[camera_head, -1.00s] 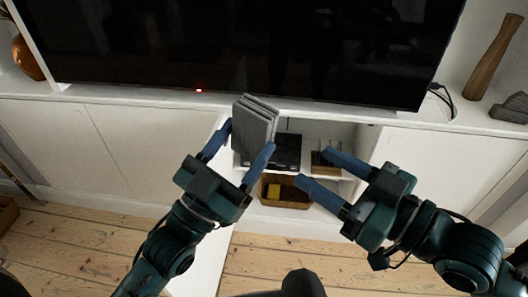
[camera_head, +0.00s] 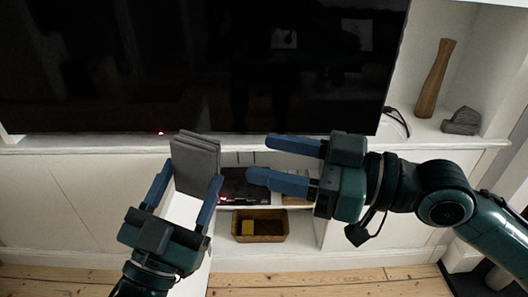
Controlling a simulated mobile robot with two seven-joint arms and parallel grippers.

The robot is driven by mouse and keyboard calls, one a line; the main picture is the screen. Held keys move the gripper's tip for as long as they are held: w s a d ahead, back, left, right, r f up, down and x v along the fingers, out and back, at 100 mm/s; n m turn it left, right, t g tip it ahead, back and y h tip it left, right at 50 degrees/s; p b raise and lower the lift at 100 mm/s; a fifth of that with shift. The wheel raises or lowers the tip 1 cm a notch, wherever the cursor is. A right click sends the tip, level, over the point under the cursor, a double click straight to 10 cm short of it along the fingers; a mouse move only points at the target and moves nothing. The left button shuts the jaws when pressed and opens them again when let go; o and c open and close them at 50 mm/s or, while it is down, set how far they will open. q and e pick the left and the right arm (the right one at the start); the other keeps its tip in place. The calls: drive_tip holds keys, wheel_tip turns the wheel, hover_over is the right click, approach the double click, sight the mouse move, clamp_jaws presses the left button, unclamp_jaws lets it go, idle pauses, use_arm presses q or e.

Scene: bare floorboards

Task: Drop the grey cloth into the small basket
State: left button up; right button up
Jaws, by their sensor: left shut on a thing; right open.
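The grey cloth (camera_head: 195,163) is a folded, layered stack held upright between the blue fingers of my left gripper (camera_head: 190,190), in front of the white cabinet. My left gripper is shut on it. My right gripper (camera_head: 258,162) is open and empty, its fingers pointing left, to the right of the cloth. The small basket (camera_head: 275,227) is brown and stands on the lower shelf of the open cabinet compartment, below and to the right of the cloth. A yellow item (camera_head: 248,228) lies in its left part.
A black box-like device (camera_head: 240,187) sits on the shelf above the basket, partly hidden by my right gripper. A large dark television (camera_head: 200,70) stands on the cabinet. A wooden vase (camera_head: 434,80) and a grey stone-like object (camera_head: 461,121) stand at the right. Floorboards lie in front.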

sight(195, 138)
drive_tip(key=x, duration=1.2)
drive_tip(key=shift+s, duration=0.1)
drive_tip(key=shift+c, duration=0.3)
drive_tip(key=c, duration=0.9)
use_arm(q)
drive_tip(key=o, duration=1)
use_arm(e)
drive_tip(key=shift+c, duration=0.4)
use_arm(q)
drive_tip(key=shift+o, duration=0.2)
